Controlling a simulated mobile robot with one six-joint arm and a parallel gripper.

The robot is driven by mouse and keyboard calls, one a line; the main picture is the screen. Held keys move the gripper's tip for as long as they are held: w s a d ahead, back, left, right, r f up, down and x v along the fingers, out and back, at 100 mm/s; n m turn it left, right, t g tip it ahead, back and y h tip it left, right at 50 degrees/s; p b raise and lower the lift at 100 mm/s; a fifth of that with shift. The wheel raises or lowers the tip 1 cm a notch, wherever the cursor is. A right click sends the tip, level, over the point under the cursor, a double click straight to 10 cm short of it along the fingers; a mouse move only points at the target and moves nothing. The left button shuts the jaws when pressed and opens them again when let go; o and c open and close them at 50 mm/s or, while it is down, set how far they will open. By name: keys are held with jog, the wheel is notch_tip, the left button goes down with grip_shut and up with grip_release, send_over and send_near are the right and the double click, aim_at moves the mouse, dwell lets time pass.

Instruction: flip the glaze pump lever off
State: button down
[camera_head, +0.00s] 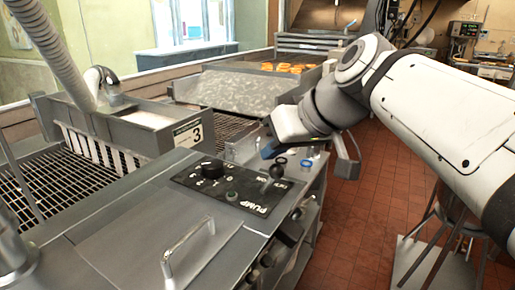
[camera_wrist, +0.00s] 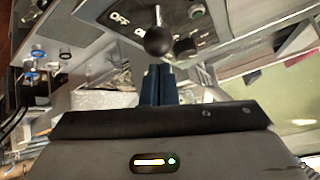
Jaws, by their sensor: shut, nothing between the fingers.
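The pump panel (camera_head: 208,181) is a dark plate on the metal counter, marked PUMP. Its lever (camera_head: 277,171) has a dark ball on a short stick, near the OFF and ON marks at the panel's right end. In the wrist view the lever's ball (camera_wrist: 158,41) hangs just beyond my fingertips, with the OFF mark to its left. I cannot tell which mark the lever leans to. My gripper (camera_head: 271,149) is shut and empty, its dark blue fingers (camera_wrist: 157,84) together, close to the lever on its far side. A gap seems to remain between fingertips and ball.
A black knob (camera_head: 212,168) and a green button (camera_head: 231,196) share the panel. Blue-ringed fittings (camera_head: 306,163) stand at the counter's right edge. A metal handle (camera_head: 187,247) rises in front. The glaze trough (camera_head: 150,122), marked 3, is behind left. Tiled floor lies right.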

jog(key=shift+s+a+r, duration=0.1)
jog(key=shift+a+r, duration=0.05)
jog(key=shift+a+r+p, duration=0.1)
jog(key=shift+r+p, duration=0.35)
jog(key=shift+r, duration=0.2)
jog(key=w+a+r+p, duration=0.1)
jog(key=w+r+p, duration=0.1)
jog(key=w+r, duration=0.15)
jog(key=s+d+r, duration=0.4)
jog(key=s+d, duration=0.1)
jog(key=s, duration=0.1)
jog(key=shift+d+r+b, duration=0.15)
jog(key=shift+d+b, duration=0.2)
jog(key=shift+b, duration=0.05)
